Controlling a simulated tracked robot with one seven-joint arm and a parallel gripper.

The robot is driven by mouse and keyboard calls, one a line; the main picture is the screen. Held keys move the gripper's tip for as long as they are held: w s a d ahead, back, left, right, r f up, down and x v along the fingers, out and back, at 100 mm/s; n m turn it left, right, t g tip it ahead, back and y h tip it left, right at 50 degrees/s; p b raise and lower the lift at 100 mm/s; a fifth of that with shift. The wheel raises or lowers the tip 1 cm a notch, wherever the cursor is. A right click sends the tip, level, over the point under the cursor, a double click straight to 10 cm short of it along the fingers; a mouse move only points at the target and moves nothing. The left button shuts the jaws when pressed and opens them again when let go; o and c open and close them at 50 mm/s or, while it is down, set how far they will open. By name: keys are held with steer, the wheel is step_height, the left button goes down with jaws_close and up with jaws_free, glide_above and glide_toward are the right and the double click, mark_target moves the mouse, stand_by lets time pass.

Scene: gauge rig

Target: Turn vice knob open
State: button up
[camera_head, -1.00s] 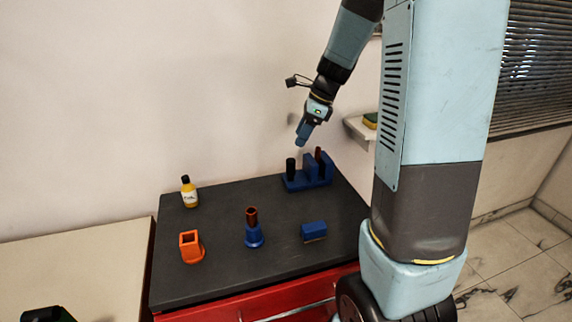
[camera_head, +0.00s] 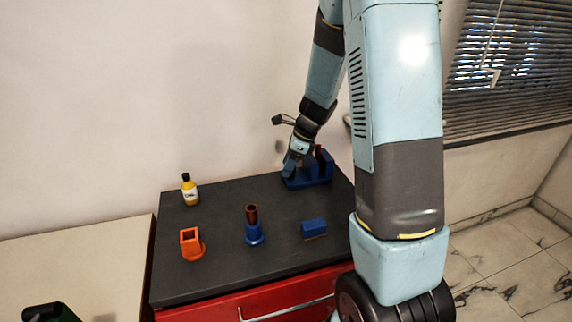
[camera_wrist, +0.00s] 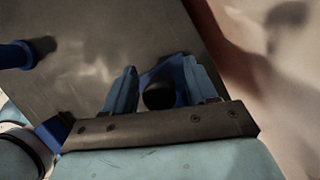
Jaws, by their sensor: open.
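The blue vice (camera_head: 322,172) stands at the back right of the dark table top. My gripper (camera_head: 290,168) is low over the vice's left end, pointing down, and covers the black knob there in the head view. In the wrist view, the round dark knob (camera_wrist: 159,96) sits between the two blue fingers of my gripper (camera_wrist: 161,88). The fingers are apart, one on each side of the knob, and I see no clear contact. Part of the blue vice body (camera_wrist: 172,68) shows beyond the knob. A dark reddish upright piece (camera_head: 318,150) shows at the vice's right part.
On the dark table (camera_head: 215,270) stand a yellow bottle (camera_head: 190,192), an orange square holder (camera_head: 192,245), a blue stand (camera_head: 254,233) with a brown tube (camera_head: 251,213), and a blue block (camera_head: 314,228). The wall is close behind.

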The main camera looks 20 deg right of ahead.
steer(key=shift+c, duration=0.4)
steer(key=c, duration=0.9)
steer(key=shift+a, duration=0.25)
steer(key=shift+d, duration=0.15)
steer(key=shift+d+n+g, duration=0.15)
steer(key=shift+n+g, duration=0.25)
steer(key=shift+n, duration=0.7)
steer(key=n+g, duration=0.1)
steer(key=n, duration=0.1)
steer(key=shift+s+n, duration=0.1)
steer(key=shift+n, duration=0.2)
steer(key=shift+y, duration=0.3)
